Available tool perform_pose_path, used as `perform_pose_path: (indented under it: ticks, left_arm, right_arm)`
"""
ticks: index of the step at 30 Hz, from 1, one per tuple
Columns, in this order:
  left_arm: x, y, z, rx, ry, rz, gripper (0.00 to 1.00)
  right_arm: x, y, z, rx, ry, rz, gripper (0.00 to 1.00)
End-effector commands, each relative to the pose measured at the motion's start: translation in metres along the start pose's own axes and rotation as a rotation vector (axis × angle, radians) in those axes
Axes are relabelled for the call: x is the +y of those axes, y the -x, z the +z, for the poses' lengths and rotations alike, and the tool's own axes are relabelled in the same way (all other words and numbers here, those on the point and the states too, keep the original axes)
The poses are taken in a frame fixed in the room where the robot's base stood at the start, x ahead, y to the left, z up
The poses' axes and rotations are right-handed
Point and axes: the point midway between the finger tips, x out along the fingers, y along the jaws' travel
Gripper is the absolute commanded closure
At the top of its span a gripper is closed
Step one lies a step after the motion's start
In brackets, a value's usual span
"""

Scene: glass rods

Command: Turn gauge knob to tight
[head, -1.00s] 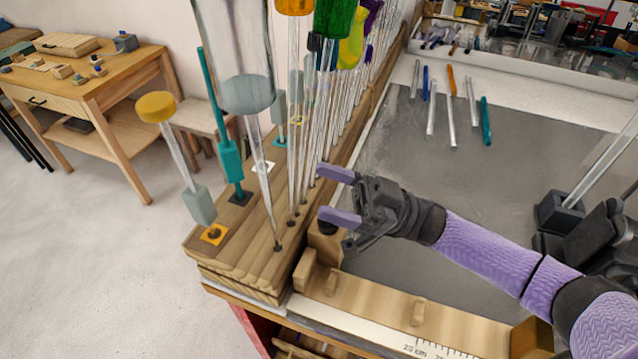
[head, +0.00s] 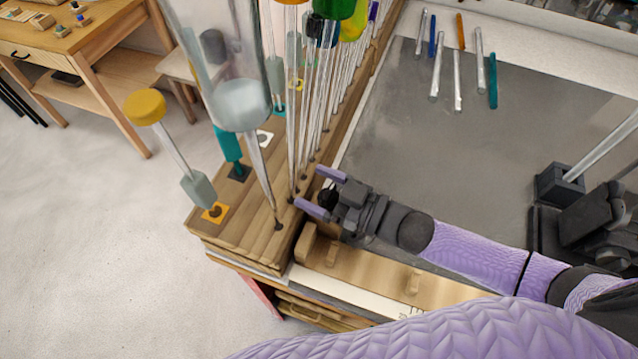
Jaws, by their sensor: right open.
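The wooden length gauge (head: 380,276) lies along the table's front edge, with small pegs on it and a white scale strip below. Its right end is hidden by a purple part of my body. My right gripper (head: 321,191) is open at the gauge's left end, beside the wooden rod rack. Its two purple fingers point left, one above the other in the picture. A dark shape shows between them; I cannot tell whether it is the knob or part of the gripper. No knob marking is readable. My left gripper is not in view.
The wooden rack (head: 226,238) holds several upright glass rods and coloured pieces close to the right fingers. Several loose rods (head: 438,80) lie at the back of the grey mat (head: 440,150). A black device (head: 560,188) holding a rod stands at right. The mat's middle is clear.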

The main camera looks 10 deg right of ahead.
Motion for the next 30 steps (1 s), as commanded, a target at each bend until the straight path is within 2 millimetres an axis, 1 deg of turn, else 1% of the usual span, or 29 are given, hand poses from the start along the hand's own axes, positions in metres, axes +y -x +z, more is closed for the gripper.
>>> perform_pose_path:
  ticks: [3, 4, 5, 6, 8, 9, 11, 12, 14, 15, 16, 19, 24, 30]
  left_arm:
    - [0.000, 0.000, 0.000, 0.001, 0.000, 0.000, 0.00]
    - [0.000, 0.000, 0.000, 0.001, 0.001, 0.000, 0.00]
    - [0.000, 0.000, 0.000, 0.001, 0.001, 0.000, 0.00]
    - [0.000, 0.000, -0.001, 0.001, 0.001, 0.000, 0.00]
    - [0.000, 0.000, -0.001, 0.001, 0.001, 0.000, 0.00]
    - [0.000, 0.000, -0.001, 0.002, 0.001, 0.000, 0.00]
    - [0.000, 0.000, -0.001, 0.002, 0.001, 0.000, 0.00]
    - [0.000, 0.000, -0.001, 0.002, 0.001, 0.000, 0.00]
    - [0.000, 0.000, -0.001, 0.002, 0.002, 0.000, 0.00]
    - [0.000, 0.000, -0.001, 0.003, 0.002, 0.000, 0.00]
    - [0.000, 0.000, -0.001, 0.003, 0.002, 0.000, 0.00]
    - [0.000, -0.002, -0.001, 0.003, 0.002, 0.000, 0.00]
    - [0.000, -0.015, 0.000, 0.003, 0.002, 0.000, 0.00]
    - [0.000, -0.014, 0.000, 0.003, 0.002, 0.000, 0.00]
  right_arm:
    - [0.000, 0.000, 0.000, 0.000, 0.000, 0.000, 0.12]
    - [0.000, 0.000, 0.000, 0.000, 0.000, 0.000, 0.16]
    - [0.000, 0.000, 0.000, 0.000, 0.000, 0.000, 0.23]
    - [0.000, 0.000, 0.000, 0.000, 0.000, 0.000, 0.31]
    - [0.000, 0.000, 0.000, 0.000, 0.000, 0.000, 0.44]
    - [0.000, 0.000, 0.000, 0.000, 0.000, 0.000, 0.52]
    - [0.000, 0.001, 0.000, 0.000, 0.000, 0.000, 0.65]
    - [0.000, 0.001, 0.000, 0.001, 0.000, 0.000, 0.73]
    - [0.000, 0.001, 0.000, 0.001, 0.000, -0.001, 0.86]
    - [0.000, 0.001, 0.000, 0.001, 0.000, -0.001, 0.95]
    - [0.000, 0.001, 0.000, 0.001, 0.000, -0.001, 1.00]
    - [0.000, 0.000, 0.000, 0.003, 0.003, -0.013, 1.00]
    - [-0.002, 0.000, 0.002, 0.004, 0.005, -0.117, 1.00]
    - [-0.003, 0.001, -0.001, 0.002, 0.001, -0.134, 1.00]
